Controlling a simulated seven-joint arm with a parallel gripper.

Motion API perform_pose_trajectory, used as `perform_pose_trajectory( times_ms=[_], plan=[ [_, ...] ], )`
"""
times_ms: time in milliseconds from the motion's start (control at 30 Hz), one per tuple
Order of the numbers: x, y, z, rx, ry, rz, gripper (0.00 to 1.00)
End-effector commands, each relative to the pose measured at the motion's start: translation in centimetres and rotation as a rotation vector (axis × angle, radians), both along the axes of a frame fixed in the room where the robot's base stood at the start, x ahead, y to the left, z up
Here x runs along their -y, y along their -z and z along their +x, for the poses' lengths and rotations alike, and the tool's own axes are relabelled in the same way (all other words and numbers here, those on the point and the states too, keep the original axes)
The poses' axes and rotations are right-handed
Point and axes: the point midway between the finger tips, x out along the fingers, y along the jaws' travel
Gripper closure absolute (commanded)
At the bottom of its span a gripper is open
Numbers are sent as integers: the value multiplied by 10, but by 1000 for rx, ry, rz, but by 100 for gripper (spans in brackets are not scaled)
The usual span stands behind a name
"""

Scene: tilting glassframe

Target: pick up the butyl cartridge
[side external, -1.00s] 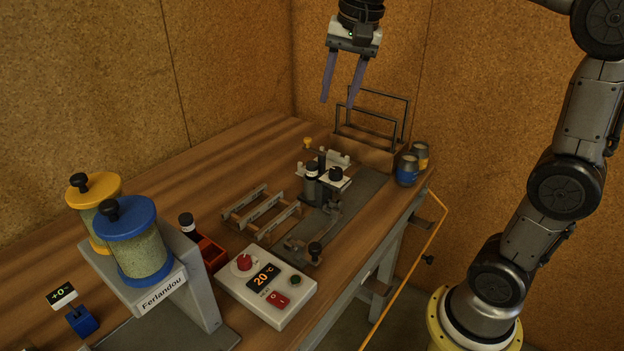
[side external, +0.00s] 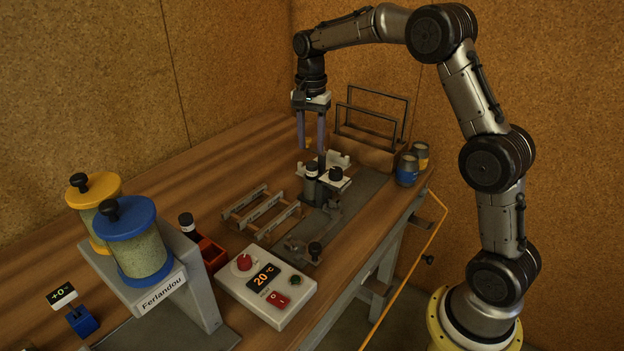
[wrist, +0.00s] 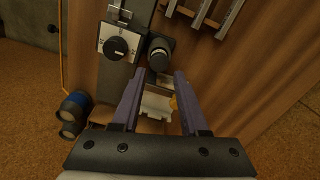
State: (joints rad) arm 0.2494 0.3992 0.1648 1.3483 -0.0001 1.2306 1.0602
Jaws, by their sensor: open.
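A dark upright cylinder with a black top and a pale band (side external: 311,180) stands in the bench fixture; it also shows in the wrist view (wrist: 160,54). A similar capped cylinder (side external: 187,222) stands at the red tray beside the Ferlandou stand. I cannot tell by label which is the butyl cartridge. My gripper (side external: 311,150) points down, open and empty, with its purple fingers above and slightly behind the fixture cylinder in the side view. In the wrist view, the gripper (wrist: 158,74) has the cylinder's top just beyond its fingertips, between their lines.
A white block with a black knob (wrist: 117,42) stands close beside the cylinder. Slotted rails (side external: 262,212) lie left of the fixture. A wire rack (side external: 372,120) and cans (side external: 407,170) stand behind and right. A control box (side external: 268,287) and two jars (side external: 133,240) are in front.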

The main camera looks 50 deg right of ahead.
Motion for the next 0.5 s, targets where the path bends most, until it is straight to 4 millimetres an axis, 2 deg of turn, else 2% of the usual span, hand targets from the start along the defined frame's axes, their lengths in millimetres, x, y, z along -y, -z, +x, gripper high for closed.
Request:
perform_pose_trajectory(
  times_ms=[100, 333, 500],
  plan=[
    [0, 14, 0, -1, -1, 1, 56],
    [1, 30, -1, -2, 0, 0, 56],
    [3, 55, -2, -3, 0, 0, 56]
  ],
)
